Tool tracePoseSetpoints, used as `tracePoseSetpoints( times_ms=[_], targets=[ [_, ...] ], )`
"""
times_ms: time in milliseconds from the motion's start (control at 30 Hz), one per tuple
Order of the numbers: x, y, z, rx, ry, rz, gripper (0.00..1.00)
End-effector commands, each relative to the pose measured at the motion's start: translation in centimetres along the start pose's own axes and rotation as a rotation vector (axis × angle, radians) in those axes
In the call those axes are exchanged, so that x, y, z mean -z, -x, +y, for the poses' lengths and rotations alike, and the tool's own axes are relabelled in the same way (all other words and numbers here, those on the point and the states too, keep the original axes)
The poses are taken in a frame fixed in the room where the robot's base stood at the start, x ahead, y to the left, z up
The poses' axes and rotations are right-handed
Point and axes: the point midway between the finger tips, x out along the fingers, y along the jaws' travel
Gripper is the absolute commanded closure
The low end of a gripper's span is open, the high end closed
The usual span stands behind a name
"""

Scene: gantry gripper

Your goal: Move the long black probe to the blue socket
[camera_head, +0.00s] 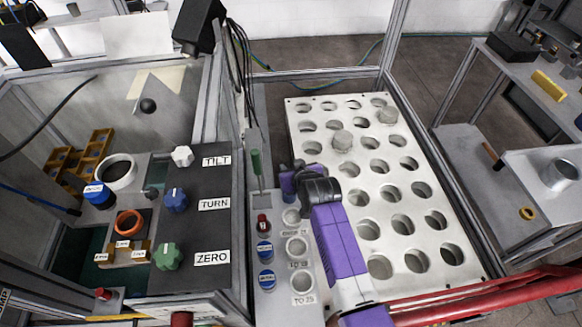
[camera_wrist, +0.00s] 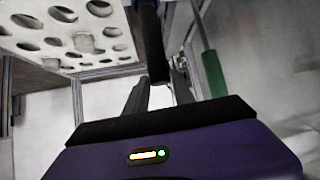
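In the wrist view a long black rod (camera_wrist: 152,42), which looks like the black probe, runs down from the top edge to my gripper (camera_wrist: 162,82). Its lower end lies between the two grey fingers. I cannot tell whether they are closed on it or only around it. In the head view my gripper is over the upper end of the narrow grey panel, and my arm hides part of it; I cannot make out the probe there. Blue-topped pieces (camera_head: 264,250) and (camera_head: 266,279) stand on this panel beside round grey sockets (camera_head: 297,247). I cannot tell which socket is the blue one.
A green-handled tool (camera_head: 256,164) stands upright just left of my gripper; it also shows in the wrist view (camera_wrist: 213,74). A perforated white plate (camera_head: 318,190) lies to the right. A dark panel with knobs (camera_head: 212,233) is to the left. Frame posts (camera_head: 392,38) rise behind.

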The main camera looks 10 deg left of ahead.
Motion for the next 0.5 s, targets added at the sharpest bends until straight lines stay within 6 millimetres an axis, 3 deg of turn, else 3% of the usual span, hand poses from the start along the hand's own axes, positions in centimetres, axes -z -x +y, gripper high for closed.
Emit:
tracePoseSetpoints(
  times_ms=[100,500],
  targets=[
    [-0.02,0.01,0.01,0.0,0.0,-0.001,0.5],
    [0.28,0.36,0.0,0.0,0.0,-0.001,0.5]
  ],
)
